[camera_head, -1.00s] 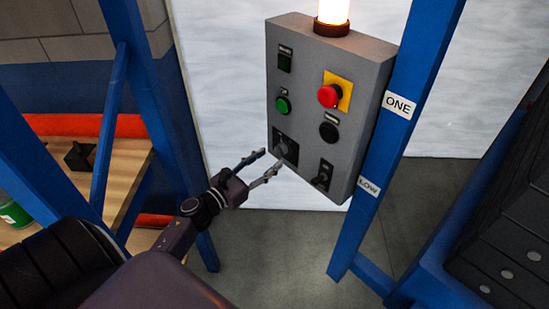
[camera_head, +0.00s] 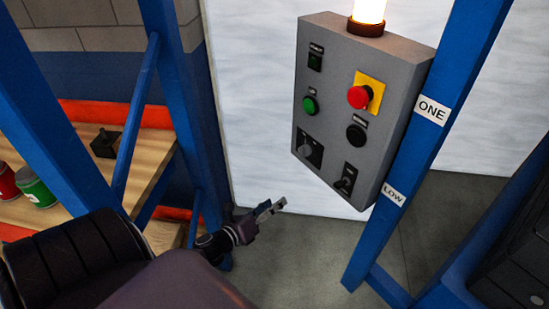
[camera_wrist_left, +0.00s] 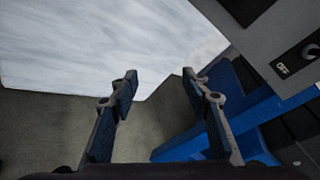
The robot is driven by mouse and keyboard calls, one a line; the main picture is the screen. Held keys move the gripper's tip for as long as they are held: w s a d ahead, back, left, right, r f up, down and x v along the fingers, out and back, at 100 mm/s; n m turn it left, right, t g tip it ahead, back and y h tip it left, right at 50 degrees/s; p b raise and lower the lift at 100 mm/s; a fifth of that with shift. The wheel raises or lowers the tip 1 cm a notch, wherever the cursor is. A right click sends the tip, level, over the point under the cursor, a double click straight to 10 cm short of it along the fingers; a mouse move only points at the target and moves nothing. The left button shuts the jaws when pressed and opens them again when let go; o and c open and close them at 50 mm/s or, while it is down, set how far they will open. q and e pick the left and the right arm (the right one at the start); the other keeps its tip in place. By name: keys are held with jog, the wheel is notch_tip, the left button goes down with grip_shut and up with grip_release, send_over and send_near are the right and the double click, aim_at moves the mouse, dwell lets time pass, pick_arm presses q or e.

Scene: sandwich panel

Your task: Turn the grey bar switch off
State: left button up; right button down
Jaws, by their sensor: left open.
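The grey control panel (camera_head: 362,100) hangs on a blue frame in the head view. The grey bar switch (camera_head: 306,150) sits on a dark plate at its lower left; its exact setting is too small to tell. My left gripper (camera_head: 274,206) is below and left of the panel, apart from it, pointing right. In the left wrist view the gripper (camera_wrist_left: 158,78) is open, with nothing between its fingers. The panel's corner (camera_wrist_left: 262,40) shows at the upper right there, with part of a knob (camera_wrist_left: 313,51) beside an OFF label. My right gripper is out of view.
The panel also carries a red button (camera_head: 359,97) on yellow, a green button (camera_head: 310,105), a black button (camera_head: 356,135) and a black switch (camera_head: 345,180). A lit lamp (camera_head: 367,14) stands on top. Blue posts (camera_head: 425,130) flank the panel. A wooden shelf (camera_head: 150,160) holds cans.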

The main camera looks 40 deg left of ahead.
pick_arm(q)
jog(key=s+d+f+n+g, duration=0.1)
jog(key=s+f+n, duration=0.2)
jog(key=f, duration=0.4)
jog(key=s+d+f+n+g+y, duration=0.1)
jog(key=s+f+n+g, duration=0.1)
jog(key=f+n, duration=0.3)
jog(key=shift+s+d+f+g+b, duration=0.15)
jog(key=shift+s+f+g+b, duration=0.2)
jog(key=shift+s+f, duration=0.95)
jog(key=shift+w+f, duration=0.45)
jog(key=s+d+f+n+g, duration=0.3)
jog(key=s+f+n, duration=0.2)
jog(key=s+f, duration=0.3)
jog(key=s+d+f+n+g, duration=0.3)
jog(key=s+d+f+n, duration=0.15)
jog(key=s+f, duration=0.35)
jog(key=s+d+f+n+g, duration=0.2)
jog(key=s+d+f+n, duration=0.1)
jog(key=s, duration=0.6)
jog(key=s+d+f+n+g, duration=0.2)
jog(key=s+d+f+n, duration=0.1)
jog(key=s, duration=0.6)
jog(key=shift+s+f+n+g+h, duration=0.4)
jog(key=shift+f+n, duration=0.35)
jog(key=shift+n, duration=0.2)
